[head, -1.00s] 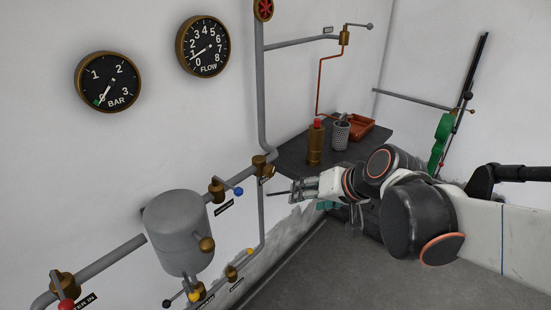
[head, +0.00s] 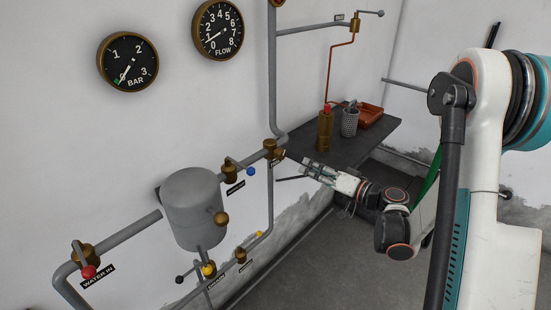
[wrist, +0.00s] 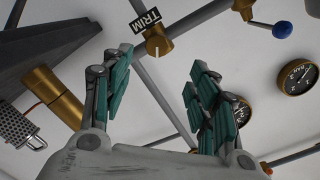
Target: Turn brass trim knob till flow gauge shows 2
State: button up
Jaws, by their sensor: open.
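The brass trim knob (wrist: 158,42) sits on a grey pipe under a black TRIM label (wrist: 145,20). A pale mark shows on its face. In the head view the brass knob (head: 280,154) is small at the pipe junction. My gripper (wrist: 163,62) is open, with teal-padded fingers to either side of the knob's line. The knob appears just beyond the fingertips, apart from them. In the head view my gripper (head: 284,166) is close to the knob from the right. The flow gauge (head: 218,30) is on the wall; its needle points low left, near 0 to 1.
The bar gauge (head: 127,62) reads near 0. A blue-handled valve (head: 232,172) and grey tank (head: 195,210) are left of the knob. A dark shelf (head: 300,150) behind my gripper holds a brass bottle (head: 325,130), a perforated cup (head: 349,122) and an orange tray (head: 370,116).

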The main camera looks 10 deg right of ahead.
aim_at(283, 156)
jog(key=shift+t, duration=0.3)
jog(key=x, duration=0.8)
jog(key=b+x, duration=0.1)
jog(key=x, duration=0.2)
jog(key=shift+w+a+f, duration=0.15)
jog(key=shift+w+f, duration=0.25)
jog(key=shift+w+a+r, duration=0.1)
jog(key=shift+w+a, duration=0.35)
jog(key=shift+w, duration=0.15)
jog(key=c, duration=1.1)
